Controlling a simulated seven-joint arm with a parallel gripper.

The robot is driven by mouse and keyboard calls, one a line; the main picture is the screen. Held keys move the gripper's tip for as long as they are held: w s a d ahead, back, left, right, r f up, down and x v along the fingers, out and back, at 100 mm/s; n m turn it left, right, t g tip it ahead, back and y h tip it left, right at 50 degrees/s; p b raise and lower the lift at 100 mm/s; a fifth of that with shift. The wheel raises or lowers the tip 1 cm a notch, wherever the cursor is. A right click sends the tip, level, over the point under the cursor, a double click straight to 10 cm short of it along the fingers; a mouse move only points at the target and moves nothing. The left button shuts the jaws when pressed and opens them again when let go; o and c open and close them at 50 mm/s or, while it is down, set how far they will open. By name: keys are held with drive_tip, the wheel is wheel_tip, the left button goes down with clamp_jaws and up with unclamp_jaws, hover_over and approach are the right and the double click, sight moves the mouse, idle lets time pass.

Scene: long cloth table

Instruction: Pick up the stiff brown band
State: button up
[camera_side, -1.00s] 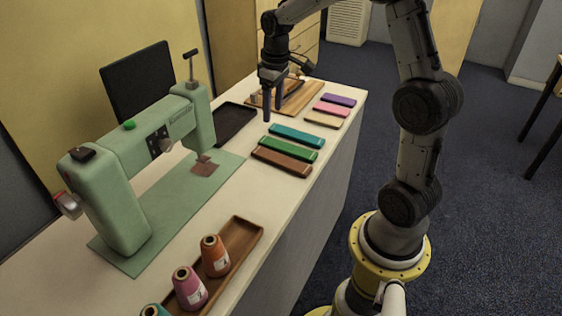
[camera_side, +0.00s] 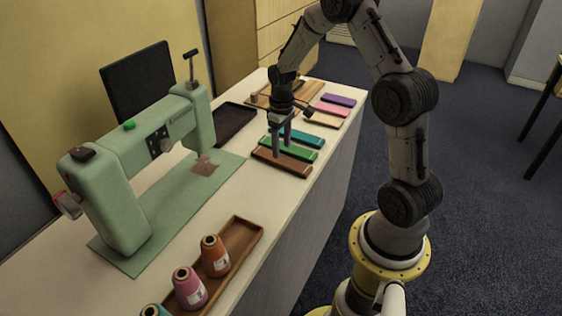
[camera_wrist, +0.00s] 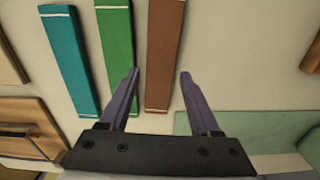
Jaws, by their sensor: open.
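The brown band (camera_side: 282,163) lies flat on the table, the nearest in a row with a green band (camera_side: 291,150) and a teal band (camera_side: 297,136). In the wrist view the brown band (camera_wrist: 164,50) runs up and down the picture, its near end between the fingertips in that view. My gripper (camera_side: 281,148) is open and empty, pointing down over the brown and green bands. It also shows in the wrist view (camera_wrist: 160,73), one finger on each side of the brown band's line. I cannot tell its exact height above the band.
A green sewing machine (camera_side: 133,165) stands on a green mat (camera_side: 218,172) to the left. A wooden tray (camera_side: 245,240) with thread cones is in front. Purple, pink and tan bands lie further back, near a dark tray (camera_side: 232,122) and a wooden board (camera_side: 258,97).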

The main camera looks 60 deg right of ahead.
sight(281, 159)
wheel_tip(281, 159, down, 4)
drive_tip(key=shift+w+f, duration=0.1)
drive_tip(key=shift+f, duration=0.05)
clamp_jaws()
idle(0.3)
drive_tip(key=shift+r, duration=0.2)
